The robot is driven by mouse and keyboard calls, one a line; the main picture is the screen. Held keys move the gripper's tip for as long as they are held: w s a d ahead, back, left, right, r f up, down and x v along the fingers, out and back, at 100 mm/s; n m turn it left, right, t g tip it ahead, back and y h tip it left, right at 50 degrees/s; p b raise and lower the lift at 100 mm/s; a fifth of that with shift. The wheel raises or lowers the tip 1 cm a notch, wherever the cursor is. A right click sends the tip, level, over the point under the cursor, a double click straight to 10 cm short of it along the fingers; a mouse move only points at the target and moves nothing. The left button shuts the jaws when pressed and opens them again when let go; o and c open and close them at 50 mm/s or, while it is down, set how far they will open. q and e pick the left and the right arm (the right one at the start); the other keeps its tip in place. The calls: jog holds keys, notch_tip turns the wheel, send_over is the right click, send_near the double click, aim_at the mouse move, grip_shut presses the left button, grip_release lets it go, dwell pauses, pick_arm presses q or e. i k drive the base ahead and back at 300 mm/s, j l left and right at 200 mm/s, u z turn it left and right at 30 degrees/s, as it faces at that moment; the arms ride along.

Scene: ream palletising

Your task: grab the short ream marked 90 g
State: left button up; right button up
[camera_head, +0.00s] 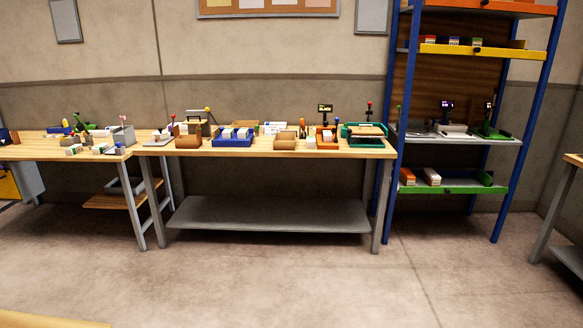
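I cannot pick out a short ream marked 90 g, as every marking is too small to read from here. Small white packs (236,134) lie in a blue tray (232,143) on the middle workbench (262,152). An orange and white pack (407,177) and a white pack with a reddish end (431,177) lie on the low green-edged shelf (460,189) of the rack. More small white packs (101,148) lie on the left bench. Neither of my grippers is in view.
The blue-posted rack (519,118) stands right of the middle bench, which has a grey lower shelf (270,215). The left bench (55,152) adjoins it. A table edge (552,215) shows at far right, a wooden edge (50,320) at bottom left. The floor (300,285) in front is clear.

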aim_at(243, 133)
jog(key=i, duration=2.55)
jog(key=i+l+u, duration=0.1)
jog(key=i+u, duration=0.2)
jog(key=i, duration=0.15)
jog(key=i+l+u, duration=0.15)
jog(key=i+u, duration=0.15)
jog(key=i, duration=0.2)
jog(key=i+l+u, duration=0.3)
jog(key=i, duration=0.15)
jog(key=u, duration=0.15)
